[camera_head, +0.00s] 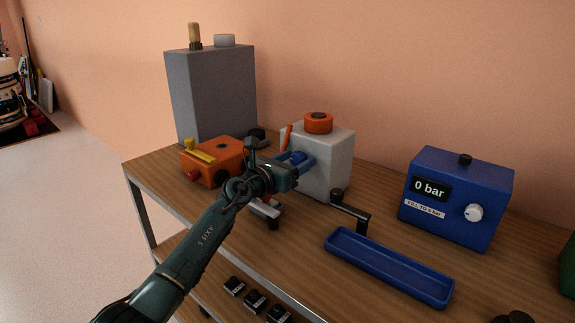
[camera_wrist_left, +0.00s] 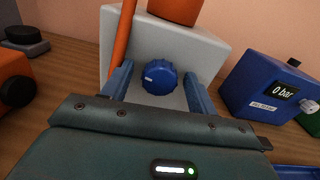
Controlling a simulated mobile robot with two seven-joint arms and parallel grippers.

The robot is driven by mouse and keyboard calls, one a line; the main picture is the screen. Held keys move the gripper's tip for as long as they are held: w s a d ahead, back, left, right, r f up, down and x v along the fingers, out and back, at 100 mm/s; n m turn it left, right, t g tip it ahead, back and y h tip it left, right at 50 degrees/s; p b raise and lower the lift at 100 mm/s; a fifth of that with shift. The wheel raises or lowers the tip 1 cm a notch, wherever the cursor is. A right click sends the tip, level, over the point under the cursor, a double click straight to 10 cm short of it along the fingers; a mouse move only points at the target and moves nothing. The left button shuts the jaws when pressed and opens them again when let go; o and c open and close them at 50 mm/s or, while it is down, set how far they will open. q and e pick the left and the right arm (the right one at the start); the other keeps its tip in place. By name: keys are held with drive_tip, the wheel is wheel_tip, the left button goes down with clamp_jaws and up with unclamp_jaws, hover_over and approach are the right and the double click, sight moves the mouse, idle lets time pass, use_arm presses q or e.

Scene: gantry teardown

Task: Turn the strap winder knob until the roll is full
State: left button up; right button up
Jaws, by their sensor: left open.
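The strap winder (camera_head: 333,158) is a pale grey box on the wooden bench, with an orange roll (camera_head: 319,123) on top and an orange strap (camera_head: 286,137) slanting at its left side. Its blue knob (camera_wrist_left: 159,77) is on the front face. My left gripper (camera_head: 299,163) is open in front of that face. In the left wrist view its blue fingers stand left and right of the knob, with gaps showing; whether the tips reach around it I cannot tell. How full the roll is cannot be read. My right gripper is not in view.
An orange box (camera_head: 215,160) stands left of my gripper, before a tall grey tank (camera_head: 212,95). A crank handle (camera_head: 352,214), a blue tray (camera_head: 388,268) and a blue pump box reading 0 bar (camera_head: 456,197) lie to the right. Small black items (camera_head: 255,300) are on the lower shelf.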

use_arm(q)
drive_tip(key=shift+s+a, duration=0.2)
drive_tip(key=p+v, duration=0.3)
drive_tip(key=v, duration=0.8)
drive_tip(key=shift+s+a+p, duration=0.15)
drive_tip(key=shift+s+p, duration=0.1)
drive_tip(key=shift+p, duration=0.1)
drive_tip(key=shift+s+a, duration=0.25)
drive_tip(key=shift+s, duration=0.15)
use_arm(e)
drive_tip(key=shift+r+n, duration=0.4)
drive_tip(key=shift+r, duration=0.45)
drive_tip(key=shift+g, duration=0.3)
